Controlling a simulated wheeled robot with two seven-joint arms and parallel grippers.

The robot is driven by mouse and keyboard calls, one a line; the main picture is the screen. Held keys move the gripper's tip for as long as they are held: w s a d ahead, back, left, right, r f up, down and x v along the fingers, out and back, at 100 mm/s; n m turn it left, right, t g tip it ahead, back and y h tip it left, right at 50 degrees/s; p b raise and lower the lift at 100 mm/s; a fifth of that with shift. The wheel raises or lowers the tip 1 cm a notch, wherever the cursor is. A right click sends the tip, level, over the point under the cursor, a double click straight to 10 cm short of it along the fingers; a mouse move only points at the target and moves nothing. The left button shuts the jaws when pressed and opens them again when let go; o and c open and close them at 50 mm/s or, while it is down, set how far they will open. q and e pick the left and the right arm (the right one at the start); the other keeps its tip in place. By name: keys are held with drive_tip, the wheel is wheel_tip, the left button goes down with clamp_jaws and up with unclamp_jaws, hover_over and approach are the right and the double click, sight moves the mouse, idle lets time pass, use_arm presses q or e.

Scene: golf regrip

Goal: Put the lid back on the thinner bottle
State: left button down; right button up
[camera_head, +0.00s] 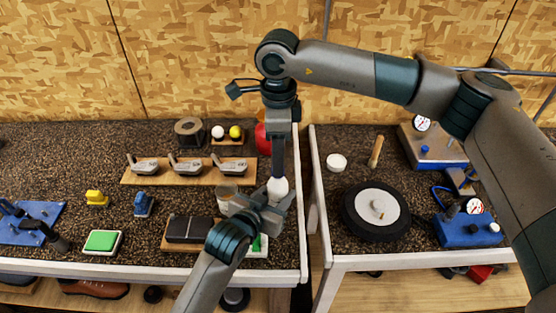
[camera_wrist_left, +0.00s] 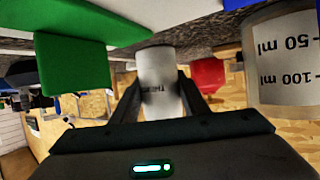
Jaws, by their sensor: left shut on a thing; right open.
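The white thinner bottle (camera_head: 278,187) stands upright near the right end of the left bench. My left gripper (camera_head: 268,200) is shut on it. In the left wrist view, which looks upside down, the bottle (camera_wrist_left: 158,75) is between both fingers with its dark lettering showing. My right gripper (camera_head: 278,168) is open and points straight down just above the bottle top. Its fingertips are close to the top; whether they touch it, I cannot tell. I cannot make out a lid in or under the right gripper.
A graduated beaker (camera_wrist_left: 285,65) stands close to the bottle. A red object (camera_head: 262,136) is behind my right gripper. Club heads on a wooden rack (camera_head: 188,170) are to the left. Across a gap, the right bench holds a small white round item (camera_head: 336,162) and a black wheel (camera_head: 376,211).

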wheel_tip(320, 180, up, 9)
drive_tip(key=shift+r, duration=0.15)
idle(0.4)
use_arm(q)
drive_tip(key=c, duration=1)
unclamp_jaws()
drive_tip(key=b+v, duration=0.2)
drive_tip(key=v, duration=0.9)
drive_tip(key=shift+s+a+r, duration=0.1)
drive_tip(key=shift+s, duration=0.1)
drive_tip(key=v, duration=0.3)
drive_tip(key=shift+s+r, duration=0.1)
drive_tip(key=shift+r, duration=0.05)
drive_tip(key=shift+s+a+r+p, duration=0.25)
drive_tip(key=shift+r+p, duration=0.1)
drive_tip(key=shift+p, duration=0.5)
drive_tip(key=shift+p+v, duration=0.9)
drive_tip(key=shift+p, duration=0.1)
use_arm(e)
drive_tip(key=shift+r, duration=0.85)
